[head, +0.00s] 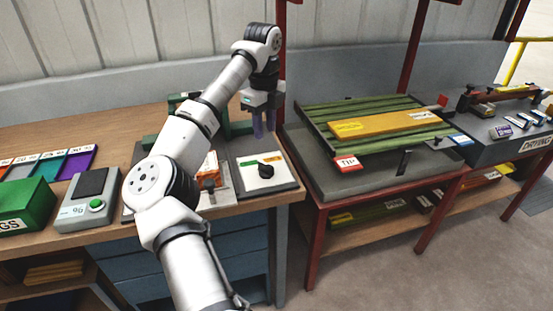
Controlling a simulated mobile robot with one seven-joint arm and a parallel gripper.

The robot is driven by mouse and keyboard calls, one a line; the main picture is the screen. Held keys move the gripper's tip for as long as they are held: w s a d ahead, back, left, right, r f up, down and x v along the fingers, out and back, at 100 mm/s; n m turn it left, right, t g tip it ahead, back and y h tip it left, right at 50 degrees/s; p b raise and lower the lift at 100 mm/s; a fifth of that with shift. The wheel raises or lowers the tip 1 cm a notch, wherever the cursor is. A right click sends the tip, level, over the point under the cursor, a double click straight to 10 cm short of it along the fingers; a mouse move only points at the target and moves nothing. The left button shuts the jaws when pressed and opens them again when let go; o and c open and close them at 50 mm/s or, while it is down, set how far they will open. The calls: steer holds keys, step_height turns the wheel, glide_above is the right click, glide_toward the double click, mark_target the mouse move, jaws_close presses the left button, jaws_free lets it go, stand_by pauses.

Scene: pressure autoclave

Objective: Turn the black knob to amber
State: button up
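The black knob (266,169) sits on a white-faced panel (252,182) with a dark grey border, at the front right of the wooden bench. Small coloured marks lie around the knob.
A grey box with a green button (74,212), a green box (22,208) and coloured cards (50,165) lie on the bench at left. An orange item (211,163) is beside the panel, partly behind my arm. A red-framed table (312,185) stands at right.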

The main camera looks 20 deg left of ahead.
mark_target(267, 164)
step_height(267, 164, down, 12)
steer(key=shift+d+f+p, duration=0.1)
steer(key=shift+p, duration=1.15)
jaws_close()
